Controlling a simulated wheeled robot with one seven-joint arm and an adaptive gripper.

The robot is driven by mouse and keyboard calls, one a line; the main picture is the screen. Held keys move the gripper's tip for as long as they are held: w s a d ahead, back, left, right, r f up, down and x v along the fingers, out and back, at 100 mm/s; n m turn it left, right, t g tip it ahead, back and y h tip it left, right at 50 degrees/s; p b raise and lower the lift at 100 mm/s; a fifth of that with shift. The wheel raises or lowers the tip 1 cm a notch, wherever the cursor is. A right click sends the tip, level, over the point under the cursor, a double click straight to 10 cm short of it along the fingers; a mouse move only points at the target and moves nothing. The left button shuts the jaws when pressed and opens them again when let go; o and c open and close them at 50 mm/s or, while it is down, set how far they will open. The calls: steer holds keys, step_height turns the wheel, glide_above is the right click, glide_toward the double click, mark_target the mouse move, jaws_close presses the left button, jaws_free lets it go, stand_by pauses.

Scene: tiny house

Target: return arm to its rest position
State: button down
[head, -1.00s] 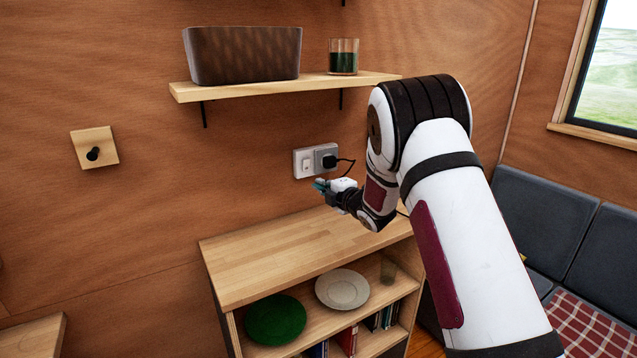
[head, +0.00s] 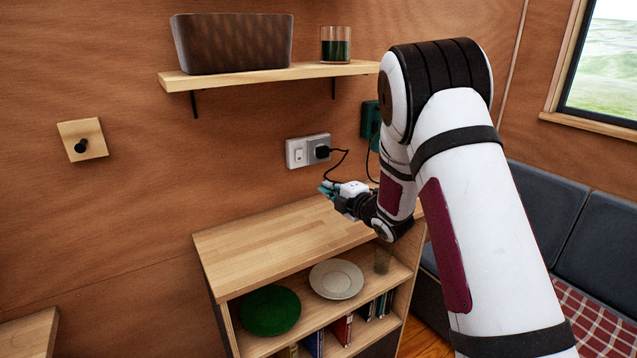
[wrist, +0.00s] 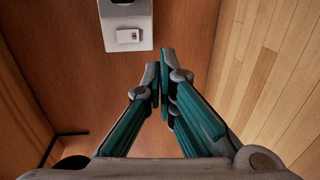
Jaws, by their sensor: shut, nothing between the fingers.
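My gripper (head: 328,189) is in front of the wall, above the wooden top of the low cabinet (head: 270,245) and a little below the wall socket (head: 309,151). In the wrist view my gripper (wrist: 160,75) shows its two teal-lined fingers brought together with nothing between them. The wall socket also shows in the wrist view (wrist: 127,38), beyond the fingertips and apart from them. My arm is bent, with its upper part rising on the right of the head view and its forearm pointing down toward the cabinet.
A wall shelf (head: 270,76) above carries a dark basket (head: 232,44) and a glass (head: 335,45). A black plug with a cord (head: 322,152) is in the socket. A green box (head: 369,119) hangs behind my arm. The cabinet holds a green plate (head: 270,311) and white plate (head: 336,279).

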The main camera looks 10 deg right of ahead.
steer(key=s+d+r+m+g+h, duration=0.35)
steer(key=s+r+m+h, duration=0.25)
steer(key=s+r+m, duration=0.6)
steer(key=s+a+m+g, duration=0.3)
steer(key=s+m, duration=0.1)
steer(key=s, duration=1.3)
steer(key=s+a+m+g, duration=0.2)
steer(key=s+m+g, duration=0.2)
steer(key=s, duration=1.4)
steer(key=shift+s+a+m+y, duration=0.2)
steer(key=shift+a+m+y, duration=0.2)
steer(key=shift+m, duration=0.4)
